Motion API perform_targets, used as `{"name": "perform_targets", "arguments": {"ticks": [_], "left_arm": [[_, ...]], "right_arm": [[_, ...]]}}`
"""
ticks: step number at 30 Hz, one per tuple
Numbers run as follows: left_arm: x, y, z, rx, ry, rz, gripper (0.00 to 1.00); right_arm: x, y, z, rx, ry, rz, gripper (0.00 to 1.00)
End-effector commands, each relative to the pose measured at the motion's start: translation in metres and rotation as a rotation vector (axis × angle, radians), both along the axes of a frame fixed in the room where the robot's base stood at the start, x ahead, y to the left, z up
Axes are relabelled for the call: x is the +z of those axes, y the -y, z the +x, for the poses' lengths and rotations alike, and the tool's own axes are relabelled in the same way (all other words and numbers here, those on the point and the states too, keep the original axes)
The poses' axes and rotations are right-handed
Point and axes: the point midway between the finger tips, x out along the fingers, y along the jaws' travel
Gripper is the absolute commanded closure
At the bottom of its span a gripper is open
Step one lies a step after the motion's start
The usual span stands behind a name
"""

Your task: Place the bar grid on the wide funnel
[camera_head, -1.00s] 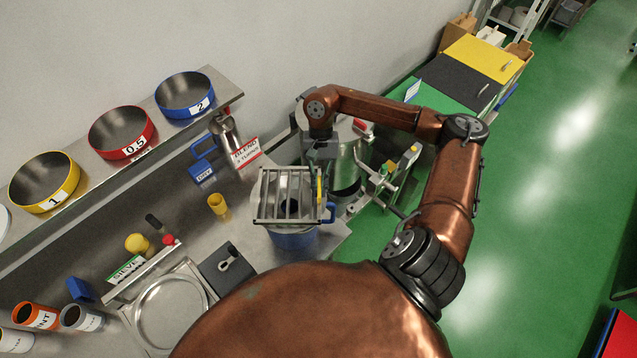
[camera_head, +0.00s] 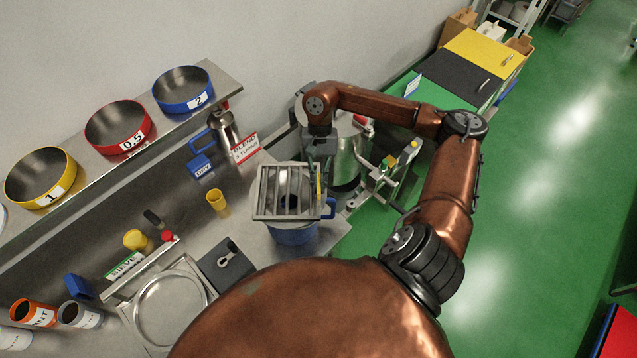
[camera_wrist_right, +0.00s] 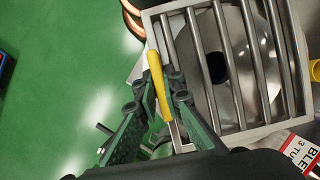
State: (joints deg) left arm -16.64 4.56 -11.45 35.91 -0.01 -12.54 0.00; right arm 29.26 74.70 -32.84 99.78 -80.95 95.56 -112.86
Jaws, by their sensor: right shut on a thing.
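The bar grid (camera_head: 258,191) is a square metal frame with several parallel bars. It lies over the mouth of the wide funnel (camera_head: 290,183), whose round bowl and dark hole show between the bars. In the right wrist view the grid (camera_wrist_right: 281,62) covers part of the funnel (camera_wrist_right: 238,85). My right gripper (camera_wrist_right: 159,82) is shut on the grid's yellow handle (camera_wrist_right: 155,78), at the grid's right side in the head view. I cannot tell whether the grid touches the funnel rim. My left gripper is not in view.
A blue container (camera_head: 293,236) stands under the funnel near the bench edge. A yellow cup (camera_head: 216,199) and a "BLEND" sign (camera_head: 244,148) are to the left. A metal vessel (camera_head: 346,165) is behind the gripper. A shelf with ring-shaped bins (camera_head: 183,90) runs along the wall.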

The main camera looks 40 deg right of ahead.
Motion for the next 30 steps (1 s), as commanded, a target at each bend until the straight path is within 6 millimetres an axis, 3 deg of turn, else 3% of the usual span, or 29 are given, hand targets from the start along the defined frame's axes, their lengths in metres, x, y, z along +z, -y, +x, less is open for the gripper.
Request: {"name": "perform_targets", "arguments": {"ticks": [3, 4, 12, 23, 30], "left_arm": [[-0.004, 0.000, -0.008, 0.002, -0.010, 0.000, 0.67], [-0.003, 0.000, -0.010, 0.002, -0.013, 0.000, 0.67], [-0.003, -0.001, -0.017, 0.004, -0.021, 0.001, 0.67], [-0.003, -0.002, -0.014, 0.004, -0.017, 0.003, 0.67], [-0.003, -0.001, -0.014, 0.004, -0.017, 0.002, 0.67]], "right_arm": [[-0.002, 0.000, 0.001, 0.000, 0.001, 0.002, 1.00], [-0.001, 0.000, 0.001, 0.000, 0.001, 0.002, 0.90], [-0.001, 0.000, 0.000, 0.001, 0.001, 0.001, 0.72], [0.002, 0.002, 0.002, -0.001, 0.000, -0.002, 0.71], [0.039, 0.012, 0.014, -0.001, 0.004, -0.001, 0.71]]}}
